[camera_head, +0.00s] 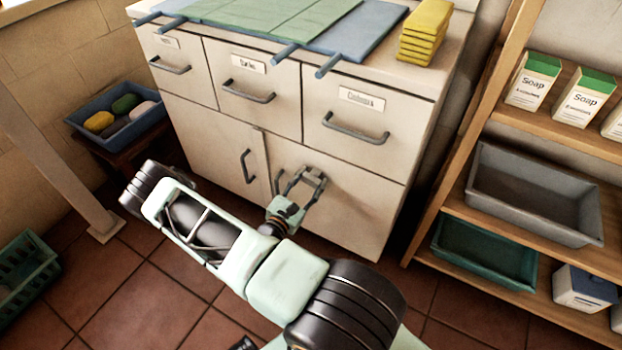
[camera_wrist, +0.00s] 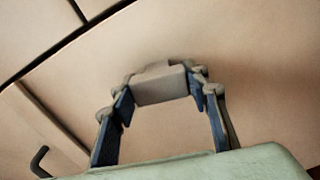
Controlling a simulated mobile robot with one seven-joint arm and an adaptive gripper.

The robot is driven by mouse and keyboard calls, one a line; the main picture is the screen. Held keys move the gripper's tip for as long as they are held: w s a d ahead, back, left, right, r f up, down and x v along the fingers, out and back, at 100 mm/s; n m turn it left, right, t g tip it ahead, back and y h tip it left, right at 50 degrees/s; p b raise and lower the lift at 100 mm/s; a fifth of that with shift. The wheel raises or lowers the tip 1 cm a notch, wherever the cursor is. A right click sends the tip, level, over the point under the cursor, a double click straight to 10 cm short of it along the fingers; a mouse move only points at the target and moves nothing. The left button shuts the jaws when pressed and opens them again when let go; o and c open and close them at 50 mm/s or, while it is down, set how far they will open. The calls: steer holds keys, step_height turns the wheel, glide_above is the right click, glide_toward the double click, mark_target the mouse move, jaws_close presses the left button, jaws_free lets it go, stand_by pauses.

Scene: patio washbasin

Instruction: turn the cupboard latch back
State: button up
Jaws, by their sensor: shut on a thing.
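The cupboard (camera_head: 357,210) is a cream cabinet with drawers above and two doors below. The latch (camera_wrist: 160,85) is a small grey-brown block on the right door's face, near its upper edge in the wrist view. My gripper (camera_head: 308,177) is at the upper left part of that door. In the wrist view my gripper (camera_wrist: 161,94) has its blue-padded fingers on both sides of the latch, shut on it. In the head view the fingers largely hide the latch. Both doors look closed.
The left door has a dark handle (camera_head: 246,166); drawer handles (camera_head: 355,130) stick out above my gripper. A wooden shelf (camera_head: 540,124) with soap boxes and trays stands close on the right. A blue bin (camera_head: 150,118) sits at the left. Tiled floor lies in front.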

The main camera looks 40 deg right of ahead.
steer(key=m+p, duration=0.2)
steer(key=m, duration=0.2)
steer(key=shift+r+m, duration=0.1)
steer(key=shift+m, duration=0.2)
steer(key=m+p, duration=0.2)
steer(key=m, duration=0.1)
steer(key=shift+m, duration=0.3)
steer(key=m+p, duration=0.2)
steer(key=m, duration=0.2)
steer(key=shift+m+p, duration=0.9)
steer(key=shift+m, duration=0.8)
steer(key=o, duration=1.2)
